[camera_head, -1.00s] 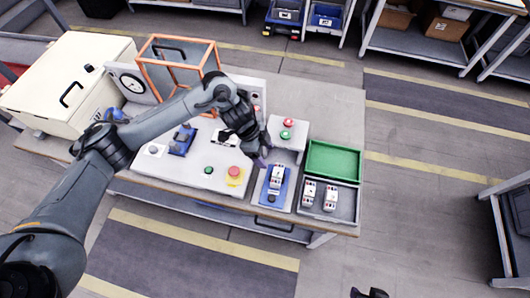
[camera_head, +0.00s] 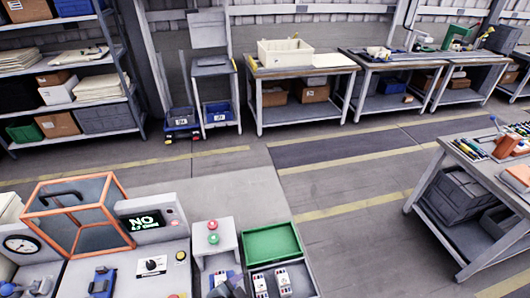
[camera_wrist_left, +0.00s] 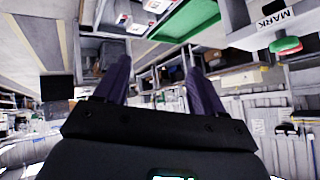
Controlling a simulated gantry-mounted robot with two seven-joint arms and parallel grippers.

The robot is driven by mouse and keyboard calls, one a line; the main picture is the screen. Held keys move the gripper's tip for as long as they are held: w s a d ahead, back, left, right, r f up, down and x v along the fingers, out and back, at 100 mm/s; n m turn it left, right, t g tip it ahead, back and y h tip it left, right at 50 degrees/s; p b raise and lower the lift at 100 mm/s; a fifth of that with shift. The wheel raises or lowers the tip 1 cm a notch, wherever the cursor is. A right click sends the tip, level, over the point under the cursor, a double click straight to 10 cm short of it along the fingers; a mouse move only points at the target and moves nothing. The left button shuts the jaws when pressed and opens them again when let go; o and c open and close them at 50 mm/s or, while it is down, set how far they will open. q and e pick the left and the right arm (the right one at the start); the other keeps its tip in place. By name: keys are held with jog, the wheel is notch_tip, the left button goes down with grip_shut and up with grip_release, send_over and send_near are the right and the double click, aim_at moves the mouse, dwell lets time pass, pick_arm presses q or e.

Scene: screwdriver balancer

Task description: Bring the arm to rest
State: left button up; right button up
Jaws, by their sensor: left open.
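My left gripper (camera_wrist_left: 160,88) shows in the left wrist view. Its two dark purple fingers stand wide apart with nothing held between them. The left arm is not clearly in the head view; a dark shape at the bottom edge there is too cut off to name. My right gripper is in neither view.
The workbench holds an orange-framed box (camera_head: 75,215), a display reading NO (camera_head: 143,221), a button stand (camera_head: 214,239), a green tray (camera_head: 272,243) and white modules (camera_head: 283,281) in a grey tray. Side table (camera_head: 455,165) stands right; open floor lies between.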

pick_arm(q)
jog(key=s+a+f+n+g+y, duration=0.1)
jog(key=s+a+n+g+y, duration=0.15)
jog(key=s+a+n, duration=0.45)
jog(key=s+a+f+n+g+y, duration=0.2)
jog(key=s+a+y, duration=0.1)
jog(key=s+a, duration=0.7)
jog(key=w+r+p+v, duration=0.1)
jog(key=w+p+v, duration=0.1)
jog(key=p+v, duration=0.8)
jog(key=w+a+p+v, duration=0.1)
jog(key=w+p+v, duration=0.2)
jog(key=p+v, duration=0.8)
notch_tip(320, 180, down, 47)
jog(key=d+b, duration=0.1)
jog(key=b, duration=4.6)
jog(key=shift+d+r+h, duration=0.1)
jog(key=shift+r+h, duration=0.1)
jog(key=shift+h, duration=0.05)
